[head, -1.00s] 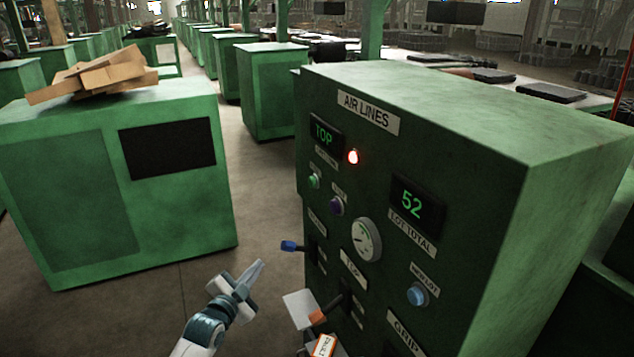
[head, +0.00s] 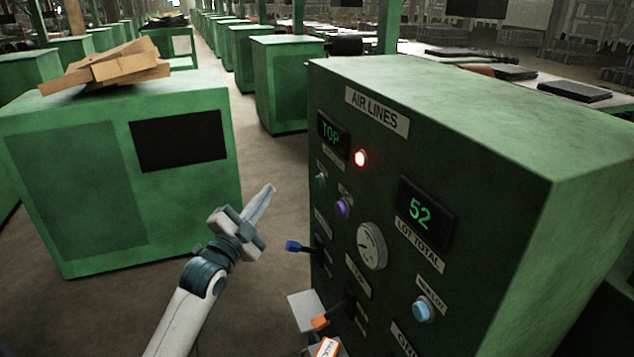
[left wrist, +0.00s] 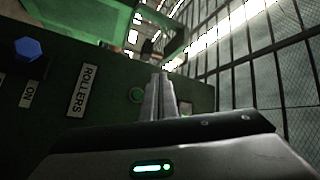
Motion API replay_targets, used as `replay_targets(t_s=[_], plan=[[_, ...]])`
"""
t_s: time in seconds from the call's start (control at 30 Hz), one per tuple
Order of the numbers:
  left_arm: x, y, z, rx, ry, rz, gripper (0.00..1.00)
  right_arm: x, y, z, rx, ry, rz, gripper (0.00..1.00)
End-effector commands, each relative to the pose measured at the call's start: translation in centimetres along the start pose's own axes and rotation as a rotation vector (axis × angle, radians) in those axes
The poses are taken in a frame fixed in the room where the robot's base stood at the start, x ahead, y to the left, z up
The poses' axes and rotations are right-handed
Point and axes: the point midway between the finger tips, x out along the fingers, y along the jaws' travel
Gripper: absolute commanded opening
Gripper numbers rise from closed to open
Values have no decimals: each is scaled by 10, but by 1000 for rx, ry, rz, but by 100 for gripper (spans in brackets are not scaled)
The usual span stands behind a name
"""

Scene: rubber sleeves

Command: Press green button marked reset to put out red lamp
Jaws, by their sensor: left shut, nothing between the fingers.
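The green cabinet labelled AIR LINES (head: 450,160) carries a lit red lamp (head: 361,158) beside a TOP display. Below and left of the lamp is a small green button (head: 320,181); its label is too small to read. My left gripper (head: 272,188) is shut and empty, left of the cabinet face and apart from the button in the head view. My right gripper is out of view.
A purple button (head: 342,208), a gauge (head: 371,246) and a light-blue button (head: 423,309) sit lower on the panel. A blue-tipped lever (head: 295,247) juts out left, below my gripper; an orange-handled lever (head: 322,321) is lower. Another green cabinet (head: 70,200) stands left.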

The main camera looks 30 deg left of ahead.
Motion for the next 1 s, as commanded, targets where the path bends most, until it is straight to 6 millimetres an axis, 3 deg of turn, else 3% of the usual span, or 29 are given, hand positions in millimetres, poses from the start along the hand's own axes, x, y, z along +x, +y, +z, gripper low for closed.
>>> replay_targets(t_s=[0.47, 1.0], plan=[[12, 9, -8, -4, -1, -1, 0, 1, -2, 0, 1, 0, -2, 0], [53, 38, -38, -2, -1, 0, 0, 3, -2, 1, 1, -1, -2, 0]])
